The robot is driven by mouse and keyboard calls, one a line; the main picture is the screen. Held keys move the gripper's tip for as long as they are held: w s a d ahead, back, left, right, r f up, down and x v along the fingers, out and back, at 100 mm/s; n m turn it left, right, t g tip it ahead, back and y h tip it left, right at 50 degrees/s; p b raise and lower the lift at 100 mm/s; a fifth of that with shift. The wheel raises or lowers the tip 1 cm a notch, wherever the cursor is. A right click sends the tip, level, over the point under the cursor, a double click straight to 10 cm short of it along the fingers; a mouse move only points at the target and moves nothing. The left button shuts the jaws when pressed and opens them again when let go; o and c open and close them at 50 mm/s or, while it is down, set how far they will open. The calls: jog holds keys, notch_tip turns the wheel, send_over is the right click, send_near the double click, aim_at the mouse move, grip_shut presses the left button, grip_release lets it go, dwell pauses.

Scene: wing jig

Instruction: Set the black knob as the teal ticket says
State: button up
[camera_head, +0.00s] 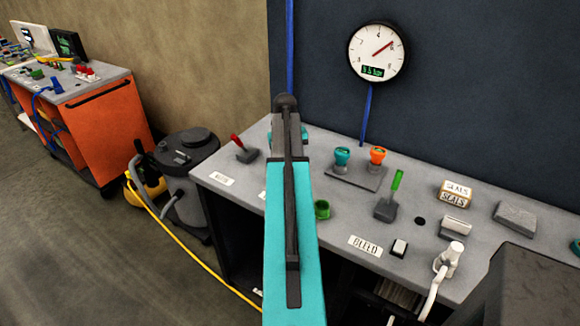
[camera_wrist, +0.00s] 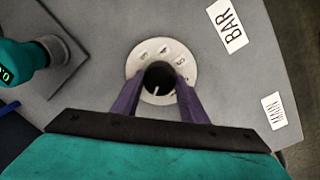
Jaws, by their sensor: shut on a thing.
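The black knob (camera_wrist: 158,79) sits on a round white dial plate (camera_wrist: 165,52) with dark marks, too small to read surely. A white pointer line on the knob points toward the lower part of the wrist view. My gripper (camera_wrist: 160,76) is shut on the knob, one purple finger on each side of it. In the head view my own arm hides the knob and gripper. I cannot make out a teal ticket in either view.
A BAR label (camera_wrist: 227,26) and another label (camera_wrist: 274,111) lie right of the dial. A teal-capped device (camera_wrist: 18,61) stands at left. On the grey bench (camera_head: 330,225) are a red lever (camera_head: 237,141), a green lever (camera_head: 392,190) and a white valve handle (camera_head: 447,262). A gauge (camera_head: 378,53) hangs behind.

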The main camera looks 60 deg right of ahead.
jog(key=n, duration=0.6)
jog(key=shift+s, duration=0.15)
jog(key=n, duration=0.5)
jog(key=shift+t, duration=0.4)
jog(key=shift+n, duration=0.3)
jog(key=o, duration=1)
jog(key=shift+o, duration=0.2)
jog(key=shift+r, duration=0.15)
notch_tip(320, 180, up, 14)
jog(key=b, duration=0.3)
jog(key=shift+a+f, duration=0.25)
jog(key=shift+a, duration=0.2)
jog(key=shift+r, duration=0.1)
